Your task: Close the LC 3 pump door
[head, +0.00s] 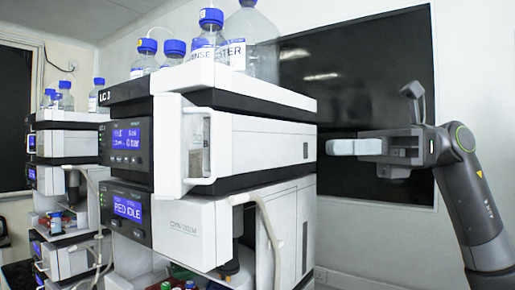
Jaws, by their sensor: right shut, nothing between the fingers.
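The LC 3 stack stands in the middle of the head view, with its label (104,97) on the top tray's front. Its pump module (260,150) has a lit blue display reading bar. The pump door (168,147) looks open: a white panel stands out from the front, seen nearly edge-on, and a gap beside it shows part of the inside (196,145). My right gripper (332,147) is to the right of the stack, at about the pump's height in the picture. Its pale fingers are shut, empty and apart from the door. My left gripper is not in view.
Bottles with blue caps (257,45) stand on top of the stack. A lower module (180,225) with a lit display is under the pump, with a white tube (265,225) beside it. More stacks (62,150) stand at left. A dark screen (350,80) hangs behind.

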